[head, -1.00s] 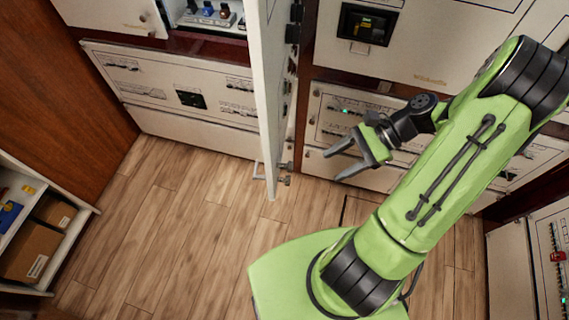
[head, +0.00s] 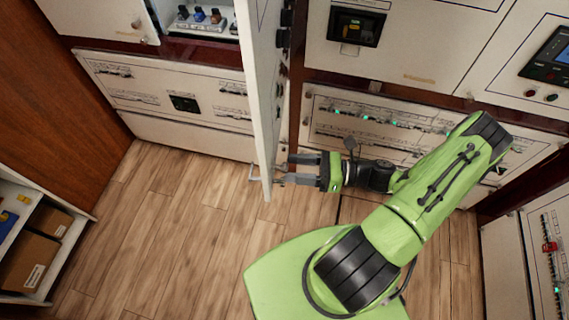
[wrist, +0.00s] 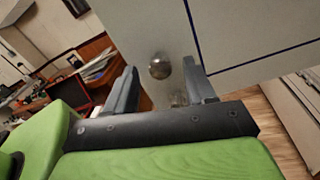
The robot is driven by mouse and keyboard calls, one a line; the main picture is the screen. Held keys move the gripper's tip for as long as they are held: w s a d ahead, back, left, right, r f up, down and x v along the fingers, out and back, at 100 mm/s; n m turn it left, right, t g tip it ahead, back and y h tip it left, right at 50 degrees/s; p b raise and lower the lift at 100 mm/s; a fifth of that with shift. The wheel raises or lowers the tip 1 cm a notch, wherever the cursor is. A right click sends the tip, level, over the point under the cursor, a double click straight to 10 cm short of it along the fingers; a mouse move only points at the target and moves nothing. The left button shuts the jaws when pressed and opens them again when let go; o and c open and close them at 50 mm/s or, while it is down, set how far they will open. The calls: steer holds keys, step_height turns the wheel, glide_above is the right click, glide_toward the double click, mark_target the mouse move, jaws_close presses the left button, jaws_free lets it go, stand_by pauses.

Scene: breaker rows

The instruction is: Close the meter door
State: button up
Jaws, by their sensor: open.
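The meter door (head: 262,110) is a tall white panel, seen nearly edge-on in the head view. It stands open, swung out from the cabinet row. In the wrist view the door face (wrist: 240,30) has a dark blue line, and a round metal knob (wrist: 160,67) lies between my fingertips (wrist: 160,72). Contact cannot be told.
An open compartment (head: 205,18) with small coloured parts is left of the door. Breaker panels (head: 375,125) line the cabinets behind my arm. A shelf with cardboard boxes (head: 30,250) stands at lower left. The wooden floor (head: 180,220) left of the door is clear.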

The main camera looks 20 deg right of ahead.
mark_target(284, 167)
steer(key=x, duration=0.3)
steer(key=shift+w+a, duration=0.1)
steer(key=shift+a, duration=0.1)
steer(key=shift+c, duration=0.3)
jaws_close()
